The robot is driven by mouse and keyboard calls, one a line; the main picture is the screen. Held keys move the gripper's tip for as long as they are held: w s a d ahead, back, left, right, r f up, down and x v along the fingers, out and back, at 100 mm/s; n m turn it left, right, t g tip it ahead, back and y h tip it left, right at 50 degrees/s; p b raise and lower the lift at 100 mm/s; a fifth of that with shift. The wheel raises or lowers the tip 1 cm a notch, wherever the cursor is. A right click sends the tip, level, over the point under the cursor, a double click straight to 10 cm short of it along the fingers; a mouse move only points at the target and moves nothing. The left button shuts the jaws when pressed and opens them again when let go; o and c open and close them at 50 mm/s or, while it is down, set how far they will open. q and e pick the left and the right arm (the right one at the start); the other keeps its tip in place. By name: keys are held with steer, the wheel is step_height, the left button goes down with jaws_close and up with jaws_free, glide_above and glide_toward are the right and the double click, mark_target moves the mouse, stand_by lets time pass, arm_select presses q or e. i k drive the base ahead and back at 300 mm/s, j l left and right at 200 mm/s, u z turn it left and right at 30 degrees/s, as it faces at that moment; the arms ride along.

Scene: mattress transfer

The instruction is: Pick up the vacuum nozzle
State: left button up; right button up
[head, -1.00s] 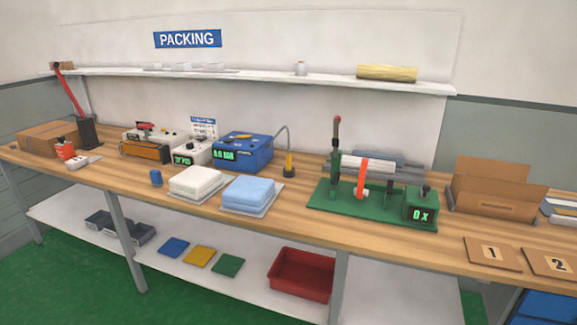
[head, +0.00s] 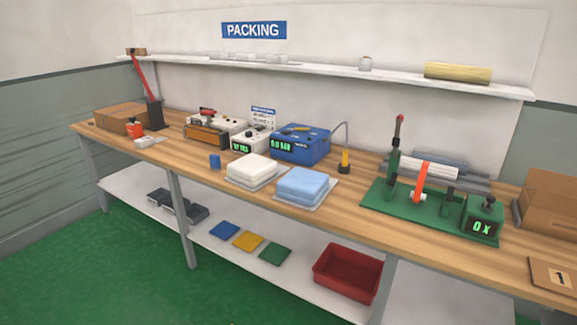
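What looks like the vacuum nozzle (head: 346,161) is a small upright yellow piece on a dark base on the workbench. A thin grey hose (head: 346,133) curves over beside it, near the blue box (head: 300,144) with a green display. The nozzle stands apart from the blue folded mattress (head: 303,183) in front of it. A white folded mattress (head: 252,169) lies to the left. Each mattress lies on a thin, pale sheet. Neither of my grippers is in view.
A green fixture (head: 377,206) with an upright lever stands right of the nozzle. A cardboard box (head: 550,205) is at the right edge. A shelf (head: 320,70) runs above the bench (head: 330,210). A red tray (head: 346,272) sits below. Green floor (head: 110,270) is open in front.

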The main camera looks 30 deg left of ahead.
mark_target(345, 153)
steer(key=j+z, duration=0.1)
steer(key=z, duration=0.3)
steer(key=i+j+z, duration=0.1)
steer(key=z, duration=0.25)
steer(key=i+j+z, duration=0.1)
steer(key=j+z, duration=0.15)
steer(key=j, duration=0.2)
steer(key=i+j+z, duration=0.1)
steer(key=j+z, duration=0.15)
steer(key=j, duration=0.2)
steer(key=i+j+z, duration=0.15)
steer(key=j, duration=0.8)
steer(key=k, duration=0.05)
